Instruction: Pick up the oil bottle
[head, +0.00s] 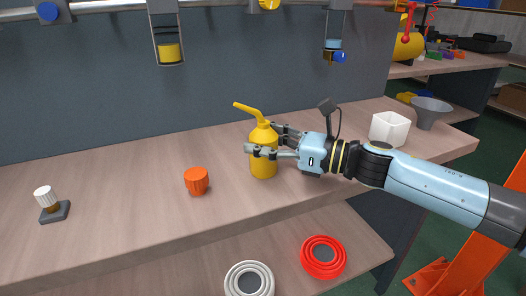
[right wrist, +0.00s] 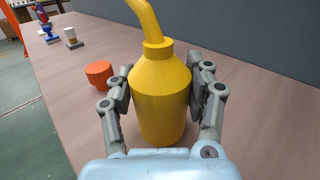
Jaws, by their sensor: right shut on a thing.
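The oil bottle (head: 263,165) is yellow with a bent spout and stands upright on the wooden bench shelf in the head view. It fills the middle of the right wrist view (right wrist: 162,95). My right gripper (head: 262,150) reaches it from the right, with one finger on each side of the bottle body. In the right wrist view both fingers (right wrist: 160,95) press against its sides, so the gripper is shut on it. I cannot tell any gap under the bottle. My left gripper is not in view.
An orange knob-like part (head: 197,181) stands left of the bottle. A white-topped part on a dark base (head: 50,205) is at far left. A white container (head: 389,129) and a grey funnel (head: 430,112) stand at right. Grey and red (head: 323,257) round parts lie on the lower shelf.

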